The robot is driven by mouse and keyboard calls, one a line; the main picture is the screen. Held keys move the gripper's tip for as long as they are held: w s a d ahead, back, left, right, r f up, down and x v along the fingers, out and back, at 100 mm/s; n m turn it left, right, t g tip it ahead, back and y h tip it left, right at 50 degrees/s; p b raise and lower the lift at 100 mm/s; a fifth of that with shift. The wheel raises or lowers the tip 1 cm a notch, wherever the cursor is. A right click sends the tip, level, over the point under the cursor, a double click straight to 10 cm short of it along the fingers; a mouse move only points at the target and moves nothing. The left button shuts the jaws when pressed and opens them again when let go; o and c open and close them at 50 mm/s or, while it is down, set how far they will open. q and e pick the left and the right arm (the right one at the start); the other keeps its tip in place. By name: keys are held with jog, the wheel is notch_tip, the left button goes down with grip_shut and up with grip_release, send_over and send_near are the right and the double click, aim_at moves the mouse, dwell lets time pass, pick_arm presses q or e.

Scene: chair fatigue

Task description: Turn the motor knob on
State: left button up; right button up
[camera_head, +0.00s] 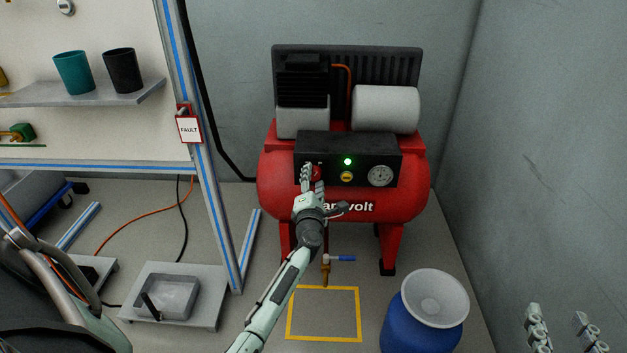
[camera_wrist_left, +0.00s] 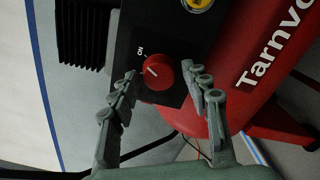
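The red motor knob (camera_wrist_left: 158,72) sits on the black panel of the red compressor (camera_head: 273,185), with the label ON beside it in the left wrist view. A white mark on the knob points roughly toward the label. My left gripper (camera_wrist_left: 159,70) is open, one finger on each side of the knob, with small gaps visible. In the head view my left gripper (camera_head: 312,170) is at the panel's left end and partly covers the knob (camera_head: 316,173). My right gripper (camera_head: 557,312) is at the lower right with its fingers apart, empty and away from the compressor.
The panel has a lit green lamp (camera_head: 348,161), a yellow button (camera_head: 347,176) and a gauge (camera_head: 380,175). A blue drum (camera_head: 405,325) stands at the front right. A framed rack with a FAULT tag (camera_head: 189,129) is on the left. A yellow floor square (camera_head: 324,338) is empty.

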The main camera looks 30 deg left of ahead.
pick_arm(q)
jog(key=shift+o, duration=0.2)
jog(key=shift+s+d, duration=0.1)
jog(key=v, duration=0.7)
jog(key=shift+s, duration=0.15)
dwell(0.4)
